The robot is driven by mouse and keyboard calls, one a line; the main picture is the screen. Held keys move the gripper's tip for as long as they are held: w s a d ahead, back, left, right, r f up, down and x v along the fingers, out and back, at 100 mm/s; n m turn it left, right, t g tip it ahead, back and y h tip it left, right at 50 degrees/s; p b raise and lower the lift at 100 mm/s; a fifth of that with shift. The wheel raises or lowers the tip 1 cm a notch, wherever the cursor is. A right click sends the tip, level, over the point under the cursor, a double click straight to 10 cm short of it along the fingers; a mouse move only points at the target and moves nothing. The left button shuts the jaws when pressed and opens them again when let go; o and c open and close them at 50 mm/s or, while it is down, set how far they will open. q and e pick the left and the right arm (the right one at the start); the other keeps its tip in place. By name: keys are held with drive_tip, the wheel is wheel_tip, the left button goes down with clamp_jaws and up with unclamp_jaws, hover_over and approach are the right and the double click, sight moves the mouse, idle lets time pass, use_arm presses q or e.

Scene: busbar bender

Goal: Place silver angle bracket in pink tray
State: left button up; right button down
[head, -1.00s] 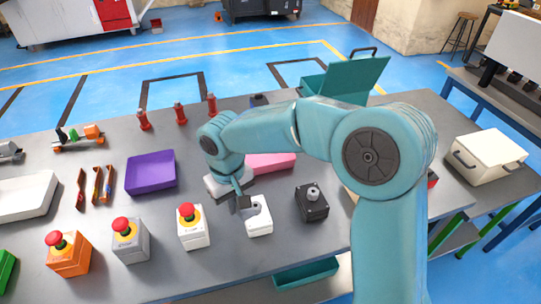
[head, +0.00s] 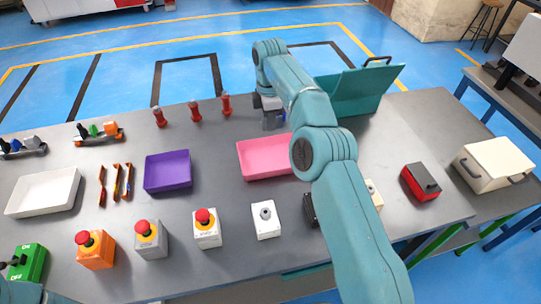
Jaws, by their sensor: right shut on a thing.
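The pink tray (head: 268,158) lies empty in the middle of the table in the head view, its right end partly behind my right arm. My right gripper (head: 272,118) is at the back of the table, beyond the tray's far edge. It is shut on a small grey piece (head: 268,124), which looks like the silver angle bracket; the jaws hide much of it, and I cannot tell whether it touches the table. My left gripper is not in view.
A purple tray (head: 168,171) and a white tray (head: 44,193) lie left of the pink tray. Red upright pieces (head: 195,111) stand left of my right gripper. A teal open box (head: 355,92) stands to its right. A white switch box (head: 266,220) sits in front.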

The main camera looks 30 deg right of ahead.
wheel_tip(320, 180, down, 15)
drive_tip(key=b, duration=0.6)
drive_tip(key=shift+d+b, duration=0.15)
drive_tip(key=shift+b, duration=0.15)
wheel_tip(320, 180, down, 5)
drive_tip(key=shift+w+p, duration=0.1)
drive_tip(key=shift+p, duration=0.25)
drive_tip(key=shift+f, duration=0.2)
drive_tip(key=c, duration=1.5)
unclamp_jaws()
drive_tip(key=shift+c, duration=0.2)
